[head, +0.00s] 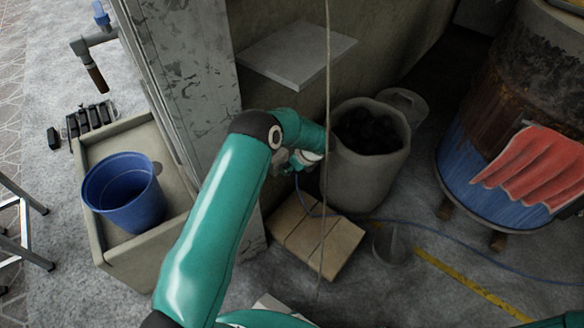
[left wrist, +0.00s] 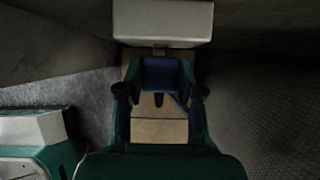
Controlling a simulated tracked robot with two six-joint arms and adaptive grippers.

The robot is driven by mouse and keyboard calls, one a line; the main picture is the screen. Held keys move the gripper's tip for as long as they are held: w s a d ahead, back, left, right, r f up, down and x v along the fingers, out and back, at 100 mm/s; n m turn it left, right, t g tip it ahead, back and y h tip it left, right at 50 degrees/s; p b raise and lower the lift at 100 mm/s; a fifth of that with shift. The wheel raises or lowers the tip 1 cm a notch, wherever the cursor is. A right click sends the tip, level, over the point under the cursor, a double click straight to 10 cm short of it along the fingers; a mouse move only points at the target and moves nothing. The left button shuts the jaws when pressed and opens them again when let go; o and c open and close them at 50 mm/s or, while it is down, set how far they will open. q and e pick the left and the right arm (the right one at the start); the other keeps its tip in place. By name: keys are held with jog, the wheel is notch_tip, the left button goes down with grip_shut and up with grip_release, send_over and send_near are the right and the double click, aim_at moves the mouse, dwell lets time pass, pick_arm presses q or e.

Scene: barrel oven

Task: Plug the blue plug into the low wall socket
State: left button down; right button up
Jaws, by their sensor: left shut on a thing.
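My left gripper (head: 290,162) is low beside the wall, near the concrete bin, partly hidden behind its own teal arm. In the left wrist view its two fingers (left wrist: 160,68) are shut on the blue plug (left wrist: 160,78). A pale grey box (left wrist: 163,22) lies just beyond the plug; it may be the low wall socket, but its face is not clear. I cannot tell whether plug and box touch. In the head view the plug is hidden; its blue cable (head: 451,238) runs right across the floor. My right gripper is not in view.
A wooden slab (head: 316,233) lies on the floor below the gripper. A concrete bin (head: 368,175) with dark lumps stands to its right. A grey shelf (head: 297,54) juts out above. A barrel (head: 500,177) stands right; a blue bucket (head: 124,192) stands left.

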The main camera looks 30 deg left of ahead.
pick_arm(q)
jog(key=shift+a, duration=0.6)
jog(key=c, duration=0.7)
grip_release()
jog(key=shift+o, duration=0.2)
jog(key=v, duration=0.7)
jog(key=shift+d+r, duration=0.15)
